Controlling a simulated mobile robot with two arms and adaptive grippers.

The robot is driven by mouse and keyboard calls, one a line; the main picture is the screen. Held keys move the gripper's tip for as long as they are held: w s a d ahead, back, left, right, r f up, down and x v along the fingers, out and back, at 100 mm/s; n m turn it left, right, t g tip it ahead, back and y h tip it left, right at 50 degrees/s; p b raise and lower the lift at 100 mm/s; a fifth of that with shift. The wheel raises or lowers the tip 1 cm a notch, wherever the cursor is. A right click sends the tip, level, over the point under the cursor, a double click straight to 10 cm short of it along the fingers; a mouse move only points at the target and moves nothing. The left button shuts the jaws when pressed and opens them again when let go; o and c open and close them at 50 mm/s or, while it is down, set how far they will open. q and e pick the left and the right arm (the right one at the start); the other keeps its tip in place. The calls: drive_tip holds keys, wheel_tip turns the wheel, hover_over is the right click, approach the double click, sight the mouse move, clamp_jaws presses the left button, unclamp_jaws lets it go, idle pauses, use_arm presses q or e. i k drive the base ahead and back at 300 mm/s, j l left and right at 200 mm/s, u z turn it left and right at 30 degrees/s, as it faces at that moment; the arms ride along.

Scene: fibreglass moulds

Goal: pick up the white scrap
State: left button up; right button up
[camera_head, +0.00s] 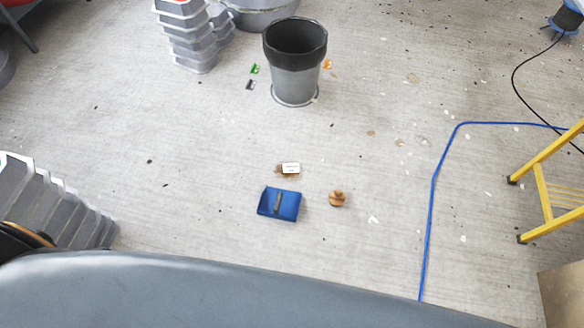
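A small irregular white scrap (373,220) lies flat on the grey floor, right of a round brown wooden piece (337,198). A small white block with brown edges (290,168) lies behind a blue dustpan-like tray (290,205); I cannot tell exactly what it is. Other tiny pale flecks are scattered on the floor to the right, too small to tell apart. Neither of my grippers shows in the head view.
A grey bucket with a black rim (296,82) stands beyond, with small green and orange items beside it. Stacked grey moulds (190,38) stand at the back left. A blue hose (432,200) and a yellow ladder (545,190) lie right. Mid-floor is mostly open.

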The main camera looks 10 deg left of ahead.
sight(287, 168)
drive_tip(key=i+l+u, duration=0.2)
drive_tip(key=i+l, duration=0.25)
drive_tip(key=i+l+u, duration=0.25)
drive_tip(key=i+l, duration=0.3)
drive_tip(key=i+l+u, duration=0.2)
drive_tip(key=i+l, duration=0.2)
drive_tip(key=l, duration=0.25)
